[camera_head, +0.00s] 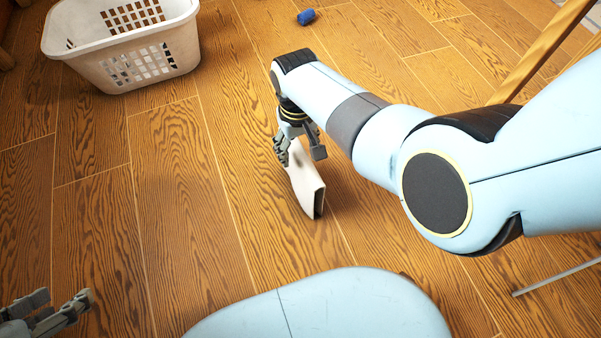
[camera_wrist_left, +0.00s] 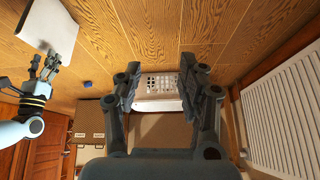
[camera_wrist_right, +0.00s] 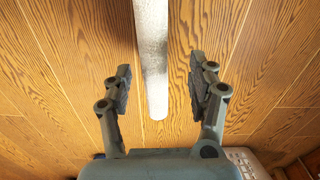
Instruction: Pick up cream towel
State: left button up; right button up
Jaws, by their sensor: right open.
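The cream towel (camera_head: 306,185) is folded into a flat, thin slab at the wooden floor in the head view. It appears to stand on its edge. My right gripper (camera_head: 299,150) is at its far upper end. In the right wrist view, the towel (camera_wrist_right: 151,60) is a narrow pale strip between the spread fingers (camera_wrist_right: 160,85), with a gap on each side. The left wrist view shows the broad face of the towel (camera_wrist_left: 50,27). My left gripper (camera_head: 65,310) is at the lower left, away from the towel. Its fingers (camera_wrist_left: 160,90) are apart and empty.
A white laundry basket (camera_head: 140,72) stands on the floor at the upper left. A small blue object (camera_head: 306,17) lies beyond my right arm. A wooden bar (camera_head: 540,52) slants at the upper right. Floor left of the towel is clear.

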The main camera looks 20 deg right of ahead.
aim_at(301, 153)
jog(key=f+b, duration=0.2)
jog(key=shift+s+d+f, duration=0.1)
jog(key=shift+d+f, duration=0.2)
jog(key=shift+f, duration=0.05)
jog(key=shift+f+b, duration=0.6)
jog(key=shift+f, duration=0.05)
jog(key=shift+f+b, duration=0.45)
jog(key=shift+f, duration=0.15)
pick_arm(q)
jog(key=f+t, duration=0.3)
jog(key=s+f+t, duration=0.1)
jog(key=t, duration=0.1)
jog(key=shift+d+f, duration=0.2)
jog(key=shift+d, duration=0.05)
pick_arm(e)
jog(key=shift+c, duration=0.3)
grip_shut()
